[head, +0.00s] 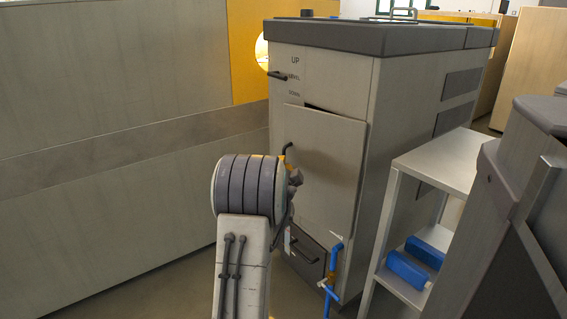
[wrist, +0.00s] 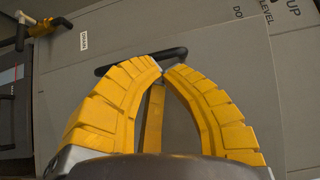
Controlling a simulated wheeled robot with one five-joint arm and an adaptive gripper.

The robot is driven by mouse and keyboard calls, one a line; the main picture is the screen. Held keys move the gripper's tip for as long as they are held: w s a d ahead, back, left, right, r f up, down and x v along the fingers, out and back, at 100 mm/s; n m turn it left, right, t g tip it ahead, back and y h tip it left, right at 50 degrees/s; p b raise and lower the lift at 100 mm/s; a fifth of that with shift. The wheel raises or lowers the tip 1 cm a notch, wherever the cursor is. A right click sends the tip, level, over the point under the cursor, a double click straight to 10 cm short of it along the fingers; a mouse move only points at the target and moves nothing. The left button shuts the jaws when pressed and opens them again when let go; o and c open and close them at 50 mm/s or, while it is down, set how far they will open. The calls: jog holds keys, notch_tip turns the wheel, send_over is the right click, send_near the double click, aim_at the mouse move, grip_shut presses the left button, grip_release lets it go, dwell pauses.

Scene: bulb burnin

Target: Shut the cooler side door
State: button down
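The cooler side door (head: 325,165) is a grey panel on the front of the tall grey cooler (head: 420,110). It stands slightly ajar, with a dark gap along its top edge. Its black bar handle (head: 288,149) is at the door's left side. In the wrist view the handle (wrist: 112,68) crosses just beyond my fingertips. My gripper (wrist: 163,70) has yellow segmented fingers with their tips drawn together at the handle. I cannot see the bar enclosed between them. In the head view my arm hides most of the gripper.
A metal shelf stand (head: 435,160) with blue blocks (head: 407,268) stands right of the cooler. Blue pipework with a yellow valve (head: 331,278) is low at the cooler's front. A dark lower panel (head: 305,252) sits below the door. A long grey wall (head: 110,90) runs along the left.

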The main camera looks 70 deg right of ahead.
jog(key=shift+b+x, duration=0.35)
jog(key=shift+x, duration=1.25)
